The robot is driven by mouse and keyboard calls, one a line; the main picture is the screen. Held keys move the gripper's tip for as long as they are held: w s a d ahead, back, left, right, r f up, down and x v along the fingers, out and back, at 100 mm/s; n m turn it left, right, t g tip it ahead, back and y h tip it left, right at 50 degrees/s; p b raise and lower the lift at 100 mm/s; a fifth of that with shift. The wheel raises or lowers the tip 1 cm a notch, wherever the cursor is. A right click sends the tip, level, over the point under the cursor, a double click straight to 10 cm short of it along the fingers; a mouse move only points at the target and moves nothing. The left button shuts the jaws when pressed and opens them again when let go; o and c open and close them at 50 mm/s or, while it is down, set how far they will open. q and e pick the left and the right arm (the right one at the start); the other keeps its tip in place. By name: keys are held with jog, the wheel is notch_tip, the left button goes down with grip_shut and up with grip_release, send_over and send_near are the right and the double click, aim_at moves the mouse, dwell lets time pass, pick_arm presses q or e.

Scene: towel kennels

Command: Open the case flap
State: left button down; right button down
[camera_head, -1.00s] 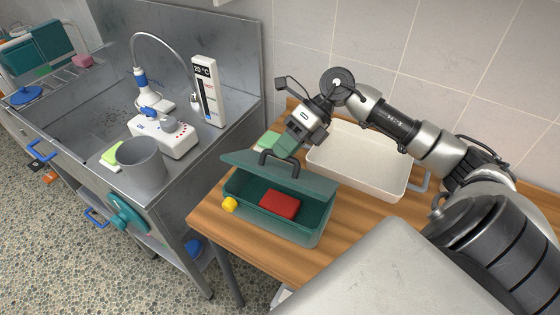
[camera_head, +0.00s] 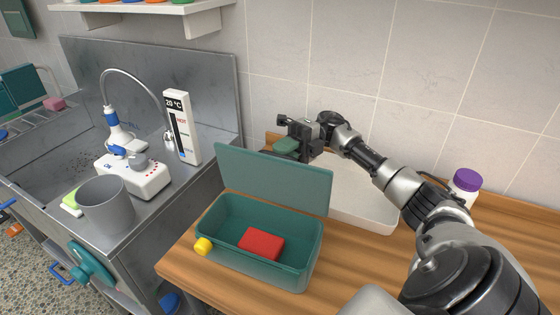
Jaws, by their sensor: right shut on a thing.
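The teal case (camera_head: 262,268) stands on the wooden table with its flap (camera_head: 275,182) raised, tilted back near upright. A red block (camera_head: 261,244) lies inside, in plain view. A yellow knob-like piece (camera_head: 203,246) sits at the case's front left corner. My right gripper (camera_head: 288,149) is at the far side of the flap's top edge, shut on the flap. The flap hides its fingertips and the black handle seen earlier. My left gripper is not in view.
A white tray (camera_head: 360,205) lies behind the case, under my right arm. A purple-capped bottle (camera_head: 464,186) stands at the table's back right. At left, a metal sink counter holds a grey beaker (camera_head: 106,207), a white device (camera_head: 137,178) and a temperature display (camera_head: 181,127).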

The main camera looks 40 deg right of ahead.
jog(key=shift+w+d+f+m+y+b, duration=0.2)
jog(key=shift+d+f+m+y+b, duration=0.1)
jog(key=shift+d+y+b, duration=0.15)
jog(key=c, duration=1.1)
grip_release()
jog(key=d+b, duration=0.3)
jog(key=d+f+b, duration=0.1)
jog(key=d+b, duration=0.2)
jog(key=d, duration=0.1)
jog(key=d+b, duration=0.3)
jog(key=shift+w+d+f, duration=0.3)
jog(key=shift+f, duration=0.05)
